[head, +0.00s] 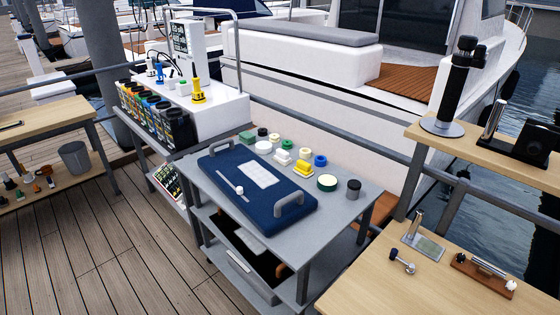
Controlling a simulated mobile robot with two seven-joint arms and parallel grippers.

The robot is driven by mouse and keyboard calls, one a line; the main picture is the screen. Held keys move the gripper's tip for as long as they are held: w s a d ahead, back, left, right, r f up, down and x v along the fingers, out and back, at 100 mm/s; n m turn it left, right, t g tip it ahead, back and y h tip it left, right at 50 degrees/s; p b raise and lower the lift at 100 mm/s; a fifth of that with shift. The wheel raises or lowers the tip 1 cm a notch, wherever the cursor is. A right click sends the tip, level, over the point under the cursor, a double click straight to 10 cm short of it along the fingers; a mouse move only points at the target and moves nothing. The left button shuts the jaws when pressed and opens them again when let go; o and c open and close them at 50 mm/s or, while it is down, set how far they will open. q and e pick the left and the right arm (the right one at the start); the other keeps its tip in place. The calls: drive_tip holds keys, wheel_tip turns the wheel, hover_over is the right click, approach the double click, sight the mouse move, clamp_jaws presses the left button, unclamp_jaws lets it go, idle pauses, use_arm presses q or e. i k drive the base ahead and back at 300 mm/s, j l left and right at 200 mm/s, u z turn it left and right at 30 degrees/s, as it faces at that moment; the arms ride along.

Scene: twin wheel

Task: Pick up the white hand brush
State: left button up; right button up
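A small white block-like item with a raised top (283,156), which looks like the white hand brush, sits on the grey cart top (345,205) behind the blue lidded case or board (225,165). It is small in the head view, so its bristles cannot be made out. A similar yellow item (302,168) sits just to its right, and a white round disc (263,148) lies to its left. Neither of my grippers shows in the head view.
The blue case has two grey handles (289,202). Several round pads and a dark cup (353,188) line the cart's back edge. A railing (300,125) runs behind. Wooden tables stand at left (45,115) and right (450,285). Decking (90,250) in front is clear.

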sight(282, 156)
drive_tip(key=i+j, duration=0.25)
drive_tip(key=i+j+z, duration=0.1)
drive_tip(key=i+j, duration=0.2)
drive_tip(key=j, duration=0.2)
drive_tip(key=i+j, duration=0.5)
drive_tip(key=j, duration=0.25)
drive_tip(key=i+j+z, duration=0.1)
drive_tip(key=i+j, duration=0.15)
drive_tip(key=j, duration=0.15)
drive_tip(key=i+j, duration=0.25)
drive_tip(key=j, duration=0.15)
drive_tip(key=i+j+z, duration=0.1)
drive_tip(key=i+j, duration=0.15)
drive_tip(key=j, duration=0.15)
